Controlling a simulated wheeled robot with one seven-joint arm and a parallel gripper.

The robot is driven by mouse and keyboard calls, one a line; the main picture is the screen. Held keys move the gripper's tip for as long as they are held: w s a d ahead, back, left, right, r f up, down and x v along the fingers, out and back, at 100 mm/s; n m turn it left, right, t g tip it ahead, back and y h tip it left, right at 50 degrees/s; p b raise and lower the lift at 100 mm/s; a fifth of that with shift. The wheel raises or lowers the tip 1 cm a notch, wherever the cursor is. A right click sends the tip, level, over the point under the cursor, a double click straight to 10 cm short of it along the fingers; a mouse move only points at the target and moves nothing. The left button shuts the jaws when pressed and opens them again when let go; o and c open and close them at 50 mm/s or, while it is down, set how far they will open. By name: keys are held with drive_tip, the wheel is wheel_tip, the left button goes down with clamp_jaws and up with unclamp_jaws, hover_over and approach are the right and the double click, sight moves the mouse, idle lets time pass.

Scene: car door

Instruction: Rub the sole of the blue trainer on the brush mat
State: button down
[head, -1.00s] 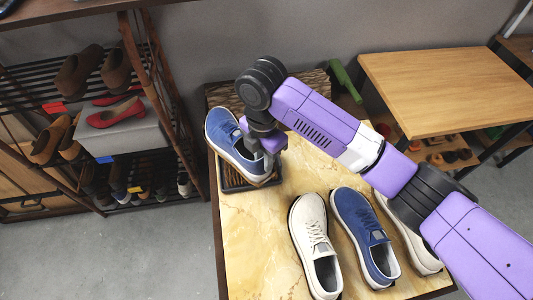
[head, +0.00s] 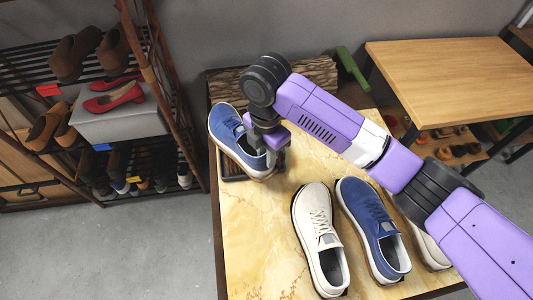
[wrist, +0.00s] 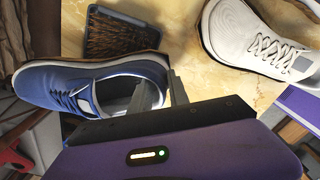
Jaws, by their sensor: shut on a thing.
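A blue trainer (head: 232,139) with a white lining and tan sole is at the far left end of the table. My gripper (head: 272,165) is shut on its heel-side wall; the fingers (wrist: 160,96) show at the shoe opening in the wrist view. The trainer is upright, sole down, toe away from the gripper. The brush mat (head: 229,171), a dark tray, shows only partly beside and under the trainer. Its brown bristles (wrist: 122,38) show past the trainer in the wrist view. I cannot tell whether the sole touches the mat.
A white trainer (head: 318,235), a second blue trainer (head: 370,225) and another pale shoe (head: 428,246) stand on the marble-topped table (head: 255,235). A shoe rack (head: 150,90) stands at left, a wooden table (head: 460,80) at right. The front left tabletop is clear.

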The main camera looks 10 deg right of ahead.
drive_tip(key=shift+f, duration=0.65)
idle(1.3)
